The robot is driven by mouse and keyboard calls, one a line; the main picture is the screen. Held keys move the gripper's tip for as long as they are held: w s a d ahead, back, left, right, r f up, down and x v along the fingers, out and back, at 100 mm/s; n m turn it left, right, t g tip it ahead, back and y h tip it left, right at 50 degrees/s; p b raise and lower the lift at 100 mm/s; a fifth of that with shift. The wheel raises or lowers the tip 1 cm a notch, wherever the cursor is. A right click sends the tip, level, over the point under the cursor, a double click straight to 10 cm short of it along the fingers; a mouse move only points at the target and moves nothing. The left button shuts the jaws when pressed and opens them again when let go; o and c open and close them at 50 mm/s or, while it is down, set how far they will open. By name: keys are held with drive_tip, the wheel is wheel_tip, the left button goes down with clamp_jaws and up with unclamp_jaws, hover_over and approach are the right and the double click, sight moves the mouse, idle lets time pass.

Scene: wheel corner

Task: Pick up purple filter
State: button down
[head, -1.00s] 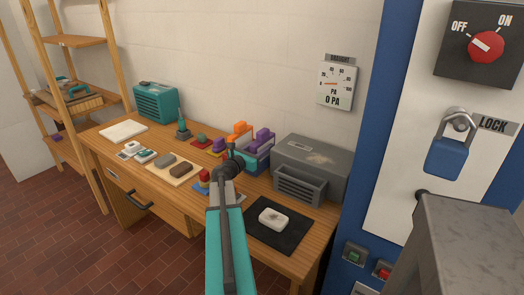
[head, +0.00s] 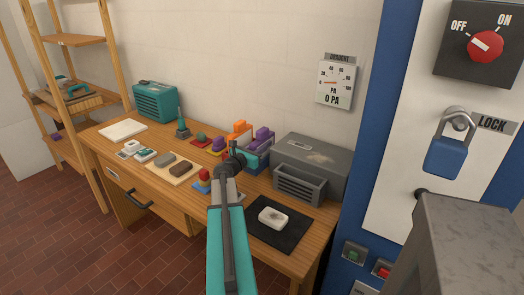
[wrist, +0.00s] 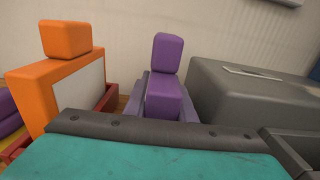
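A purple filter with a block-shaped handle (head: 263,135) stands among the parts at the back of the workbench, left of the grey box. In the wrist view the purple filter (wrist: 163,85) stands upright at the middle, just beyond the front edge of my wrist. An orange filter (wrist: 62,85) with a pale panel stands to its left; it also shows in the head view (head: 240,129). My gripper (head: 235,157) is in front of and a little left of the purple filter in the head view. Its fingertips are too small or hidden to tell open from shut.
The grey box (head: 311,160) stands close on the right of the purple filter. A black mat (head: 290,233) with a white block lies at the front right. A blue cabinet wall (head: 365,150) rises at the right. A smaller purple piece (head: 218,144) sits farther left.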

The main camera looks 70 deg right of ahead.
sight(262, 130)
drive_tip(key=shift+a+r, duration=0.1)
drive_tip(key=shift+r, duration=0.05)
drive_tip(key=shift+a+r, duration=0.1)
drive_tip(key=shift+r, duration=0.4)
wheel_tip(262, 130, up, 5)
drive_tip(key=shift+r, duration=0.15)
drive_tip(key=shift+a+r, duration=0.15)
drive_tip(key=shift+r, duration=0.15)
drive_tip(key=b+v, duration=0.8)
drive_tip(key=v, duration=1.1)
drive_tip(key=shift+f, duration=0.15)
drive_tip(key=shift+w+a, duration=0.1)
drive_tip(key=shift+a, duration=0.05)
